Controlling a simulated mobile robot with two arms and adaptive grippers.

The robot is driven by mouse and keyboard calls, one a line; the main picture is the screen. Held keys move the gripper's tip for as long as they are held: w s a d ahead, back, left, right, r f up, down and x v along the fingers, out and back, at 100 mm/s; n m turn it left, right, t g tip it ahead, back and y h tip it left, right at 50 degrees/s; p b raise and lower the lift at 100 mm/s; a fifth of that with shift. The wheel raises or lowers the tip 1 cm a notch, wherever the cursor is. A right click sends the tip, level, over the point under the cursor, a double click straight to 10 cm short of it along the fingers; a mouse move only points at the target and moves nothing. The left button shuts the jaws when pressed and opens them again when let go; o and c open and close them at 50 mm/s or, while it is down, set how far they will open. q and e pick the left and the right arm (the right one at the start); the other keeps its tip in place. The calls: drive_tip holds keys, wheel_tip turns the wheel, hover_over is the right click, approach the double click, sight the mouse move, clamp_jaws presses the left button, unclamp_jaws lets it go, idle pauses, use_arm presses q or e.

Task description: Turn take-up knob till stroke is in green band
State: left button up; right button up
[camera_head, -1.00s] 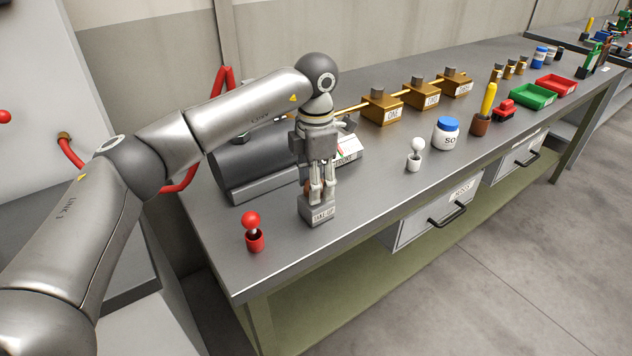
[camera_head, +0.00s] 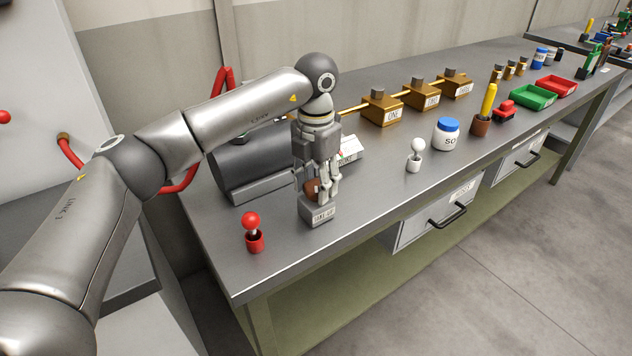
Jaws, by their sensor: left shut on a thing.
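The take-up block (camera_head: 319,214) is a small grey box with a label, standing near the front edge of the bench. A brown knob (camera_head: 311,188) sits on top of it. My left gripper (camera_head: 321,190) points straight down and is shut on the knob, its fingers partly covering it. The stroke gauge (camera_head: 349,151) is a white labelled plate just behind the gripper. My gripper hides much of it, and I cannot make out the pointer against a green band. My right gripper is not in view.
A dark grey cylinder housing (camera_head: 250,167) lies behind. Brass blocks (camera_head: 381,108), a blue-lidded jar (camera_head: 446,134) and trays (camera_head: 533,97) stand farther right.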

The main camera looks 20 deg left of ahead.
sight(316, 185)
use_arm(q)
drive_tip(key=o, duration=1)
wheel_tip(316, 185, up, 12)
idle(0.6)
